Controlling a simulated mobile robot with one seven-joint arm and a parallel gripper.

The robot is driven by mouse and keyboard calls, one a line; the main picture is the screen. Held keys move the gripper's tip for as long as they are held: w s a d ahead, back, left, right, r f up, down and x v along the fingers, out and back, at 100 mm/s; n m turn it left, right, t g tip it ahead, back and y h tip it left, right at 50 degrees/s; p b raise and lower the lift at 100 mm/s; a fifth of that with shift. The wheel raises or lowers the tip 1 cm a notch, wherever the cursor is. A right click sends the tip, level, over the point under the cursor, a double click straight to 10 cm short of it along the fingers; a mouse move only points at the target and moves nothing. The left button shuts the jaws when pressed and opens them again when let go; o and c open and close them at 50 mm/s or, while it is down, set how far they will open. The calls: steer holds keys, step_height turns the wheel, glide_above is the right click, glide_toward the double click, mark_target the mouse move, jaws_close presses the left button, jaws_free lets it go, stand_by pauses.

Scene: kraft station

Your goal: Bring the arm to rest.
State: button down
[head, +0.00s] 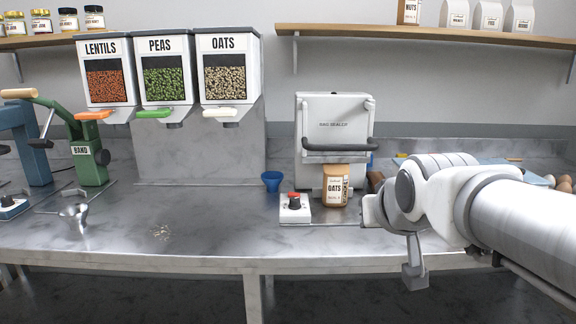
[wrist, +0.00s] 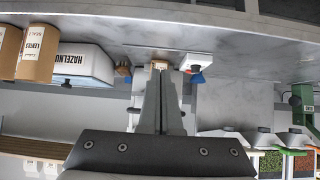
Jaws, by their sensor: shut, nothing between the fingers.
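My gripper (wrist: 160,70) is shut and empty in the wrist view, its two dark fingers pressed together. In the head view my arm reaches in from the right, and its end is in front of the counter's right part, close to the bag sealer (head: 333,110). The fingers cannot be made out clearly there. A brown oats bag (head: 336,188) stands upright at the sealer, left of my arm's end. In the wrist view, which is upside down, a small part of that bag (wrist: 158,64) shows beyond the fingertips.
Lentils, peas and oats dispensers (head: 170,75) stand at the back. A metal funnel (head: 74,217) and a small spill (head: 161,232) are on the counter (head: 205,235). A shelf (head: 430,37) hangs above.

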steer(key=s+f+g, duration=0.2)
steer(key=s+f, duration=0.2)
steer(key=s, duration=0.4)
steer(key=s+f+g, duration=0.2)
steer(key=s+f, duration=0.3)
steer(key=s, duration=0.3)
step_height(320, 180, up, 21)
steer(key=p, duration=2.1)
steer(key=shift+s+r+g+p, duration=0.2)
steer(key=shift+s+g+p, duration=0.1)
